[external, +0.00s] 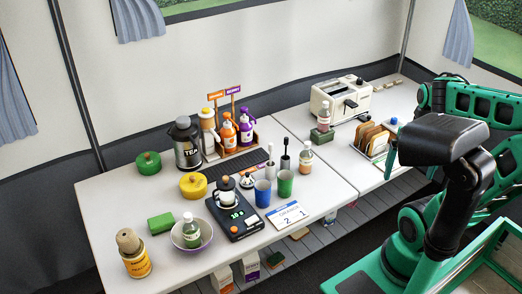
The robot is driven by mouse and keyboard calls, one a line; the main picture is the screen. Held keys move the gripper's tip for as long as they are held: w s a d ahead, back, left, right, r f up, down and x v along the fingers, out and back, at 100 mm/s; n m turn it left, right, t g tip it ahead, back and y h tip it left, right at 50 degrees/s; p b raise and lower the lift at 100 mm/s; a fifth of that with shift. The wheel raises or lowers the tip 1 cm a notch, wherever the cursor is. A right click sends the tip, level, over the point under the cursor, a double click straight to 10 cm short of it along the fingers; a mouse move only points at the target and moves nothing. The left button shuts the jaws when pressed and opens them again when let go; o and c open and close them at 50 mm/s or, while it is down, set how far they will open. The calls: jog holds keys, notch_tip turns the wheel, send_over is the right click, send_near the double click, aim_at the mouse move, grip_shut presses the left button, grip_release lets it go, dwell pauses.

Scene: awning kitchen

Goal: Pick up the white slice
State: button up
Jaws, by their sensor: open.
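Several bread slices (367,137) stand upright side by side in a rack on a white tray (356,149) on the right-hand table. Most look tan or brown. A paler slice (381,147) seems to be at the right end, but it is small and partly covered, so I cannot be sure it is the white one. My gripper (391,152) is open beside the right end of the rack, with a green finger pointing down. Most of it is hidden behind my dark head. I cannot tell whether it touches a slice.
The left table (100,207) holds bottles, cups, a scale and a bowl.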

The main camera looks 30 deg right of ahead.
aim_at(381, 143)
jog(key=shift+c, duration=0.8)
jog(key=w+d+f+n+t+y, duration=0.3)
jog(key=w+f+n+t+y, duration=0.35)
jog(key=w+f+n, duration=0.65)
jog(key=w+d+f+m+t, duration=0.1)
jog(key=d+t, duration=0.1)
jog(key=w+d+f+m+t, duration=0.1)
jog(key=d+t, duration=0.1)
jog(key=w+d+f+t, duration=0.1)
jog(key=w+d+t, duration=0.1)
jog(key=shift+d+f+m, duration=0.2)
jog(key=shift+f+m, duration=0.1)
jog(key=shift+m, duration=0.1)
jog(key=s+d+m+t+h, duration=0.2)
jog(key=d+m+t+h, duration=0.35)
jog(key=d, duration=0.55)
jog(key=shift+n+h, duration=0.6)
jog(key=shift+n, duration=0.25)
jog(key=w, duration=1)
jog(key=shift+w+d+r, duration=0.15)
jog(key=shift+w+r, duration=0.15)
jog(key=shift+w, duration=0.1)
